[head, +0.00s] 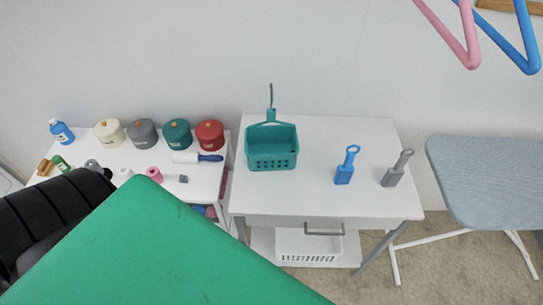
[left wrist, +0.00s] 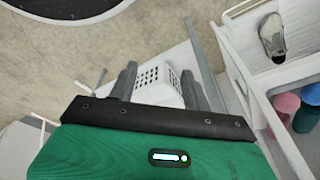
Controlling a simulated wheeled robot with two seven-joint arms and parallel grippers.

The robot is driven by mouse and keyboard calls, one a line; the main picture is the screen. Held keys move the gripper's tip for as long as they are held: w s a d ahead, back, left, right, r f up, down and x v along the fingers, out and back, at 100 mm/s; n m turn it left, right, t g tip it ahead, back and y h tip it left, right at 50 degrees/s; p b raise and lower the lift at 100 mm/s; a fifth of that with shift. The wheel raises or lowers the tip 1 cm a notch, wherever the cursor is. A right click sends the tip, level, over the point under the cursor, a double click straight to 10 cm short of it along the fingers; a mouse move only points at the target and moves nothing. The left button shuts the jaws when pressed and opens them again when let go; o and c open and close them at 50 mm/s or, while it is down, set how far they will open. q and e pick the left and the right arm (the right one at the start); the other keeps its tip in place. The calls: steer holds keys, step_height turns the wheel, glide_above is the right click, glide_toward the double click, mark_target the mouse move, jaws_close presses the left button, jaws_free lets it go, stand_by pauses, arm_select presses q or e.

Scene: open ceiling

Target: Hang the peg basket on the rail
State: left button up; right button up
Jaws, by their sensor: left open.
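The teal peg basket (head: 271,148) stands upright on the white table in the middle of the head view. It has a perforated front, and its handle rises at the back to a thin grey hook. No rail is clearly visible; a wood-coloured piece (head: 512,5) shows at the top right edge, too cut off to identify. My left gripper (left wrist: 157,72) shows in the left wrist view, with two dark fingers apart and nothing held. It points down at the floor area and a white basket beyond, not at the peg basket. My right gripper is not in view.
The white table (head: 310,195) also carries a blue scoop-like tool (head: 346,166) and a grey one (head: 398,168). A white basket (head: 308,246) sits on its lower shelf. A shelf with several lidded pots (head: 209,135) stands left, an ironing board (head: 500,175) right. Pink and blue hangers (head: 466,40) hang above.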

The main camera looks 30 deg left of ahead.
mark_target(272, 115)
arm_select(q)
steer(key=w+r+n+t+y+b, duration=0.1)
steer(key=w+r, duration=0.2)
steer(key=r, duration=1.1)
steer(key=w+r+t+b, duration=0.15)
steer(key=w+r, duration=0.25)
steer(key=r, duration=1)
steer(key=w+a+r+n+t+y, duration=0.3)
steer(key=w+r+n+t+y, duration=0.15)
steer(key=w+r, duration=0.45)
steer(key=w+a+r+n+t+y, duration=0.3)
steer(key=w+r+n+t+y, duration=0.25)
steer(key=r, duration=0.55)
steer(key=shift+m, duration=0.7)
steer(key=p+x, duration=0.1)
steer(key=x, duration=0.2)
steer(key=p+x, duration=0.1)
steer(key=x, duration=0.2)
steer(key=p+x, duration=0.1)
steer(key=x, duration=0.3)
steer(key=shift+w+d, duration=0.2)
steer(key=shift+d, duration=0.2)
steer(key=p+x, duration=0.3)
steer(key=x, duration=0.1)
steer(key=shift+w+r, duration=0.2)
steer(key=shift+w, duration=0.15)
steer(key=shift+w+a+f, duration=0.2)
steer(key=shift+w, duration=0.15)
steer(key=c, duration=0.9)
jaws_close()
